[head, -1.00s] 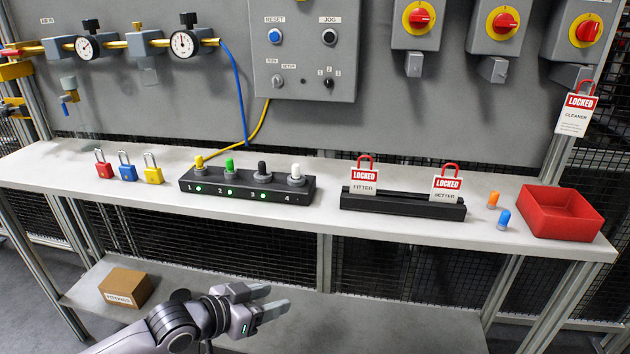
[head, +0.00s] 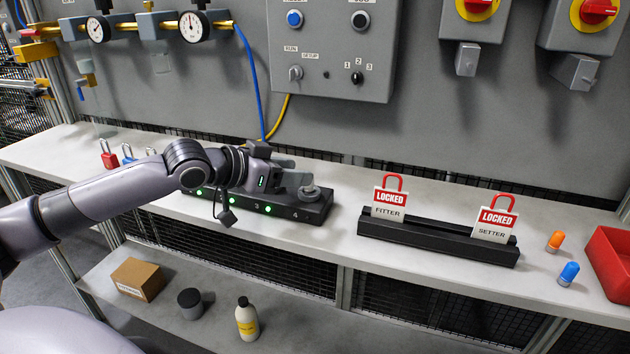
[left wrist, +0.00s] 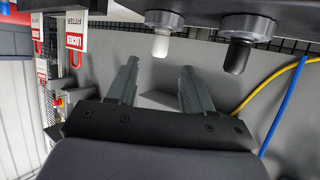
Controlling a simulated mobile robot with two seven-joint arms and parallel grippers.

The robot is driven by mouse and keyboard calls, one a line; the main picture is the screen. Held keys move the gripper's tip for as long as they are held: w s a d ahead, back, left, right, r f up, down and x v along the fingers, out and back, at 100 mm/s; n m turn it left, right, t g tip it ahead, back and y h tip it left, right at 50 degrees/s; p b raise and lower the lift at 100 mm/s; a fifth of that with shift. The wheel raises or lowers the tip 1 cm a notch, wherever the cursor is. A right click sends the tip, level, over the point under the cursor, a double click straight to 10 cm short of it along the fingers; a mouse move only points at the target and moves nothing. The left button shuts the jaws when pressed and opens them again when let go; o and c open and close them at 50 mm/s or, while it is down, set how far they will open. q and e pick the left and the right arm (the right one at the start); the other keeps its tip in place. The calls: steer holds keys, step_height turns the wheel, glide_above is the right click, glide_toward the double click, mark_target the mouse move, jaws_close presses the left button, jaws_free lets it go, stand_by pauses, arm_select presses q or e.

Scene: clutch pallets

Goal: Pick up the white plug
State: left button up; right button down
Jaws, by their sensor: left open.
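The white plug (left wrist: 161,46) stands in the last socket of the black strip (head: 287,211). In the head view my left gripper (head: 294,170) reaches over the right end of the strip and hides the plug, leaving its grey collar (head: 309,193) in sight. In the left wrist view the open gripper (left wrist: 160,68) has its two fingers apart, with the white plug just beyond the tips, roughly in line with the gap. Nothing is between the fingers. The black plug (left wrist: 236,58) stands beside the white one. My right gripper is out of view.
A black rack (head: 435,240) with two red "LOCKED" padlock tags stands right of the strip. A control box (head: 332,45) hangs behind, with blue and yellow cables. Bench between strip and rack is clear.

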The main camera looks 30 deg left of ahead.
arm_select(q)
steer(key=shift+s+f+p+x, duration=0.1)
steer(key=shift+f+x, duration=0.05)
steer(key=shift+x, duration=0.95)
steer(key=shift+s+f+p+x, duration=0.1)
steer(key=shift+f+p+x, duration=0.1)
steer(key=shift+x, duration=0.9)
steer(key=shift+s+f+p+x, duration=0.1)
steer(key=shift+f+x, duration=0.05)
steer(key=shift+x, duration=1)
steer(key=shift+d, duration=0.1)
jaws_close()
